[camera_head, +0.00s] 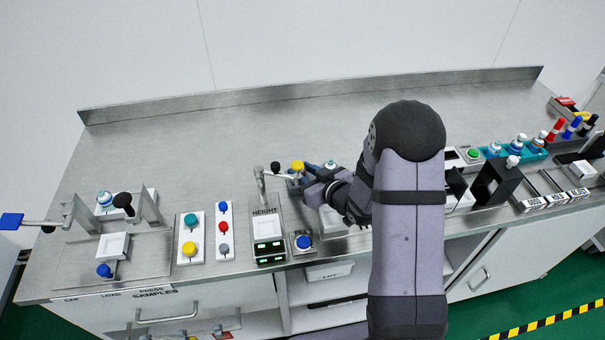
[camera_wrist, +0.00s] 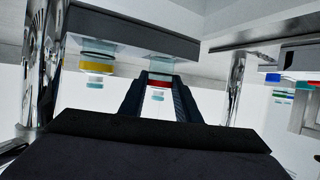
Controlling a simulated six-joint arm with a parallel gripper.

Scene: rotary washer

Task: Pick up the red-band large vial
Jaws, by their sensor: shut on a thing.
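In the wrist view, the red-band vial (camera_wrist: 159,84) is between the two dark fingers of my gripper (camera_wrist: 160,95), which is shut on it. The picture looks upside down, with the vial's end at the edge of a grey block (camera_wrist: 135,35); I cannot tell whether they touch. A yellow-band vial (camera_wrist: 97,65) is beside it to the left, outside the fingers. In the head view, my gripper (camera_head: 308,174) is over the middle of the bench, just right of the height station (camera_head: 266,232). The red-band vial cannot be made out there.
A yellow-topped piece (camera_head: 297,166) and a metal post (camera_head: 260,183) are close left of my gripper. A button panel (camera_head: 190,236) and a press station (camera_head: 113,246) are at left. A blue rack (camera_head: 524,150) with vials is at right. The bench's back is clear.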

